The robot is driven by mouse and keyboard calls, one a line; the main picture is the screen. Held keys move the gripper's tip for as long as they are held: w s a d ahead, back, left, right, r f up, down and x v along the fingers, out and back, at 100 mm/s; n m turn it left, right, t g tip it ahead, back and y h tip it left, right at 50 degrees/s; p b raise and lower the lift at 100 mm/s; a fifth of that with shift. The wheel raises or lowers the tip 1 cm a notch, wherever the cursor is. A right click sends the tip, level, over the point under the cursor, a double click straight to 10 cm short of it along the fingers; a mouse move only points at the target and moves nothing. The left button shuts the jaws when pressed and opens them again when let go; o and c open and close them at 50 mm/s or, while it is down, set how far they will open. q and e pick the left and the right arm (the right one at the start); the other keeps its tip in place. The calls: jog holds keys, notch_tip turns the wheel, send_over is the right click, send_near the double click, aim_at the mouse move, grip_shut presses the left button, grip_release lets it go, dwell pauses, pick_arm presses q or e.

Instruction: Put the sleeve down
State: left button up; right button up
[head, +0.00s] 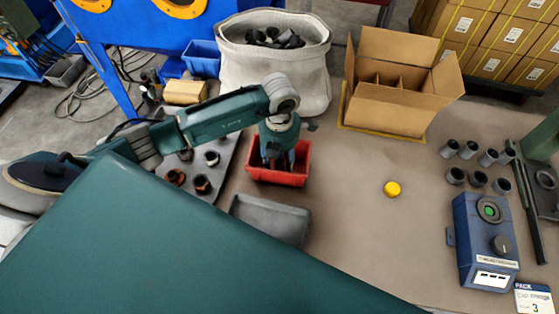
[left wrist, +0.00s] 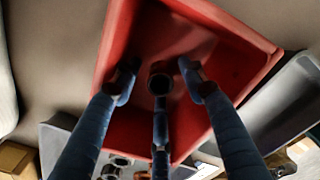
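My left gripper (head: 278,158) points down into the red bin (head: 292,180) in the middle of the table. In the left wrist view its fingers (left wrist: 158,85) are spread apart inside the red bin (left wrist: 232,62). A small dark round sleeve (left wrist: 160,84) with an open end shows between the fingertips. Gaps show between it and the two outer fingers; whether the middle finger touches it, I cannot tell. The sleeve is hidden in the head view. My right gripper is in neither view.
A grey tray (head: 272,218) stands just in front of the red bin. A plate (head: 228,165) with dark and copper-coloured round parts is to the left. A divided carton (head: 386,105), a yellow disc (head: 392,189), several grey sleeves (head: 487,158) and a blue control box (head: 480,240) are to the right.

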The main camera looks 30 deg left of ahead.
aim_at(280, 163)
pick_arm(q)
jog(key=shift+r, duration=0.1)
jog(key=shift+r+p, duration=0.35)
jog(key=shift+p, duration=0.05)
jog(key=shift+r, duration=0.3)
notch_tip(280, 163, up, 11)
jog(key=b, duration=0.3)
jog(key=shift+s, duration=0.1)
